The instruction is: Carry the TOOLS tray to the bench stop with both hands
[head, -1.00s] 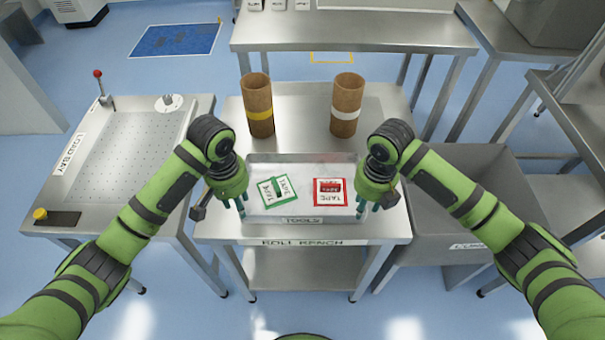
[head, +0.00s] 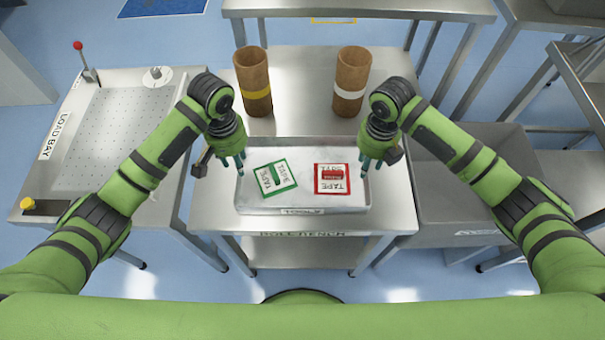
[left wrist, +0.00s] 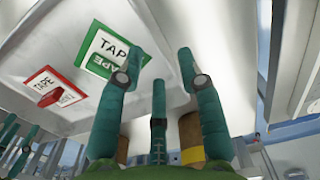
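The TOOLS tray (head: 300,210) is a shallow metal tray lying on the roll bench (head: 208,215). It holds a green-bordered tape card (head: 272,178) and a red-bordered tape card (head: 331,179). My left gripper (head: 240,168) is at the tray's left side, and my right gripper (head: 365,168) is at its right side. In the left wrist view, my left gripper's fingers (left wrist: 165,85) are spread apart close to the tray wall. My right gripper's fingers (left wrist: 16,140) also look apart there. Whether either touches the wall is unclear. I see no bench stop.
Two brown tubes, one yellow-banded (head: 253,82) and one white-banded (head: 351,82), stand upright behind the tray. The load bay table (head: 110,130) is at left, with a red-knobbed lever (head: 85,62). A grey bin (head: 455,195) stands right. Another table (head: 360,8) is behind.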

